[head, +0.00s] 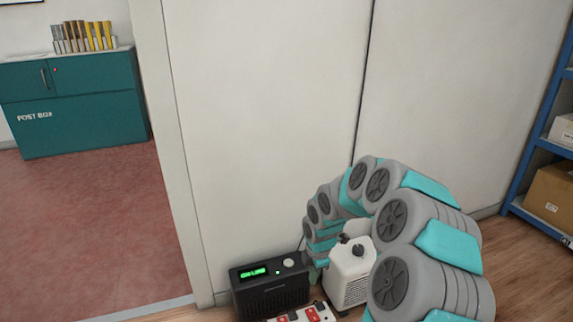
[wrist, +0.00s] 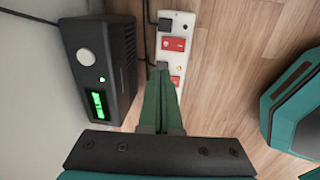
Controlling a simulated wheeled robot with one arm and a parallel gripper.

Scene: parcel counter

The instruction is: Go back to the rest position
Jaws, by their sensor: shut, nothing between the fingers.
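My gripper (wrist: 161,70) shows in the wrist view with its green fingers shut together and nothing between them. The fingertips point at a white power strip (wrist: 175,48) with red switches. They overlap a dark socket or plug on the strip, and I cannot tell whether they touch it. In the head view my arm arches over to the floor by the wall, and the fingers are not clearly seen there. The power strip (head: 290,317) shows at the bottom edge of the head view, partly cut off.
A black box (head: 268,288) with a lit green display stands by the wall, left of the strip; it also shows in the wrist view (wrist: 100,65). A blue shelf (head: 535,130) holds cartons at right. A teal post box cabinet (head: 80,110) stands beyond the doorway.

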